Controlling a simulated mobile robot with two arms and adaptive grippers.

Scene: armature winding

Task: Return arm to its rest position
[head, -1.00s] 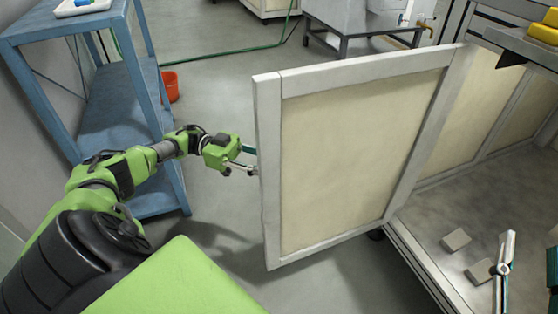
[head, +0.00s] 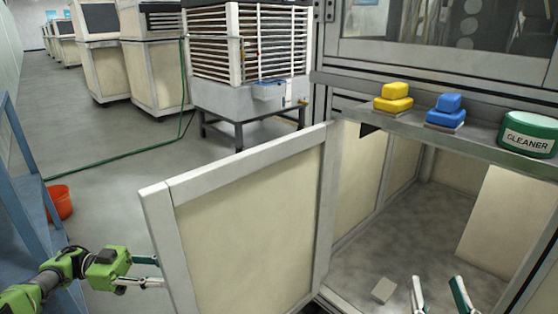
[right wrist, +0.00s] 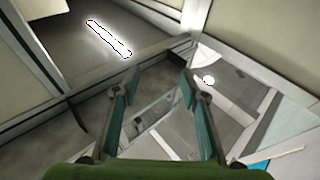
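My right gripper (head: 440,295) shows at the bottom of the head view, its two fingers apart with nothing between them. It also shows open and empty in the right wrist view (right wrist: 162,82). My left gripper (head: 146,272) is at the left in the head view. Its two fingers are spread and their tips are at the left edge of the open cabinet door (head: 250,228). I cannot tell whether the tips touch the door.
A shelf above carries yellow (head: 394,98) and blue (head: 445,110) sponges and a green cleaner tub (head: 530,135). A blue rack (head: 35,215) and a red bucket (head: 59,203) stand left. Open floor lies behind the door.

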